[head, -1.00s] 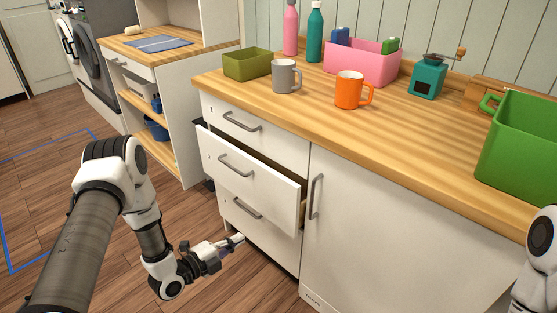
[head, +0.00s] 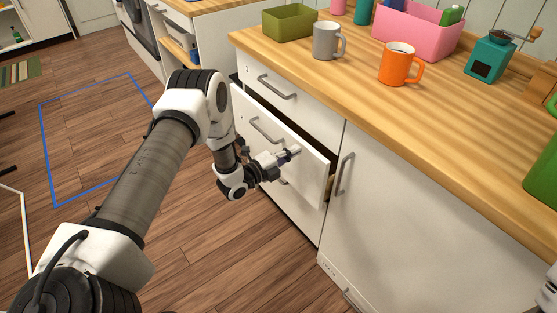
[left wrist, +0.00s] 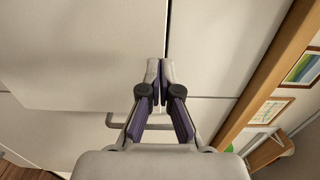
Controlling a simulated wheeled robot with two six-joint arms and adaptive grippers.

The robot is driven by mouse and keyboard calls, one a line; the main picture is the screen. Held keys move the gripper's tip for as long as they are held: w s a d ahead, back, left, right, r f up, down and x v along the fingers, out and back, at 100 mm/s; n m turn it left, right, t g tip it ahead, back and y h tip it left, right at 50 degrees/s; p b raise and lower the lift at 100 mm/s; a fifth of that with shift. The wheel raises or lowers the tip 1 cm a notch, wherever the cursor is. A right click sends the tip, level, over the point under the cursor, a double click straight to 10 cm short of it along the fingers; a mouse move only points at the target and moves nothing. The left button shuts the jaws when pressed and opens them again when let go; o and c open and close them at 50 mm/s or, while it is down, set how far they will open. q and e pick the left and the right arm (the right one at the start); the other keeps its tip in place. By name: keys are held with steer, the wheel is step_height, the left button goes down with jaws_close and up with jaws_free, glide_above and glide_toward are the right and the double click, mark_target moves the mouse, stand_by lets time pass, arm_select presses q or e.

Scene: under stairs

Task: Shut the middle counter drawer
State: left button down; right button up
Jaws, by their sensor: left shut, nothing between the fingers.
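The middle counter drawer (head: 311,174) is white with a grey bar handle (head: 265,131). In the head view it stands partly open, its front out past the cabinet, with a dark gap along its top. My left gripper (head: 294,151) is shut and empty, its fingertips at the outside of the drawer front, right of the handle. I cannot tell whether they touch it. The left wrist view shows the closed fingers (left wrist: 160,69) before pale panels, with a grey handle partly hidden behind them.
The top drawer (head: 305,104) is closed above. The wooden counter (head: 450,120) holds a grey mug (head: 326,42), an orange mug (head: 397,66), a green box (head: 288,24) and a pink bin (head: 415,30). A cabinet door (head: 400,200) is right of the drawers. Floor left is open.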

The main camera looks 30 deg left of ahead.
mark_target(303, 147)
arm_select(q)
steer(key=shift+w+d, duration=0.25)
steer(key=shift+w, duration=0.35)
steer(key=shift+b+x, duration=0.65)
steer(key=shift+x, duration=0.45)
steer(key=shift+w+f, duration=0.1)
steer(key=shift+w, duration=0.1)
steer(key=shift+s, duration=0.1)
